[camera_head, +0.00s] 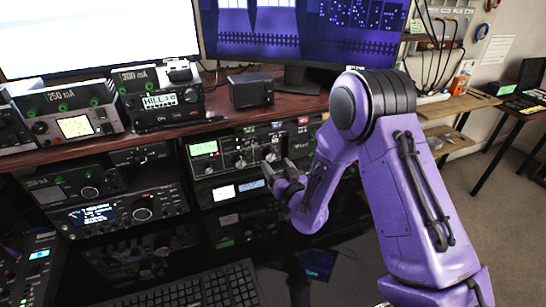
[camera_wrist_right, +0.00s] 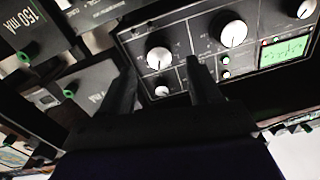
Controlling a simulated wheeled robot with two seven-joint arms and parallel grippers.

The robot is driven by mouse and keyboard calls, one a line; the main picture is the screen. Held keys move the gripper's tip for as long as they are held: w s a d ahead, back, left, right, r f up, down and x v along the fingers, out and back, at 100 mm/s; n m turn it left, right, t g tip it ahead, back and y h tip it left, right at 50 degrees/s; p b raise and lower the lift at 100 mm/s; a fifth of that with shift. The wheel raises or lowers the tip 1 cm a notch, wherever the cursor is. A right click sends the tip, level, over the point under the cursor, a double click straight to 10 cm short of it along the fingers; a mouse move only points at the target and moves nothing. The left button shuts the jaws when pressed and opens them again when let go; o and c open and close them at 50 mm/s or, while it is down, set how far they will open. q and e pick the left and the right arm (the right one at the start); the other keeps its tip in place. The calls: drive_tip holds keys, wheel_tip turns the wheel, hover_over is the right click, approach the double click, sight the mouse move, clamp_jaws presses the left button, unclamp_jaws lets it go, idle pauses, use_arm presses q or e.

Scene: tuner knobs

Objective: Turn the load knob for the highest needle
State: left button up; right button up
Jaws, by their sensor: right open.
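The tuner (camera_head: 222,165) is a dark unit under the desk shelf, with a lit green meter (camera_head: 204,148) at its left and pale knobs on its front. In the right wrist view the meter (camera_wrist_right: 285,50) is at the right; its needle reading is too small to tell. There a white knob (camera_wrist_right: 160,60) shows between the fingertips of my right gripper (camera_wrist_right: 161,62), and a larger knob (camera_wrist_right: 234,29) lies to its right. The labels are not readable, so I cannot tell which is the load knob. My right gripper (camera_head: 275,172) is open in front of the tuner; contact is not visible.
Other radio units (camera_head: 75,122) with green knobs stand at the left. A black box (camera_head: 250,90) sits on the shelf above the tuner. A keyboard (camera_head: 195,290) lies on the dark glossy desk below. My right arm covers the area right of the tuner.

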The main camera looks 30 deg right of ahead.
sight(271, 158)
drive_tip(key=w, duration=0.3)
drive_tip(key=shift+w+d, duration=0.1)
drive_tip(key=shift+d, duration=0.25)
drive_tip(key=shift+c, duration=0.4)
drive_tip(key=c, duration=1)
drive_tip(key=shift+o, duration=0.2)
drive_tip(key=shift+f+m, duration=0.1)
drive_tip(key=shift+m, duration=1.4)
drive_tip(key=shift+m+b, duration=0.5)
drive_tip(key=shift+m, duration=0.9)
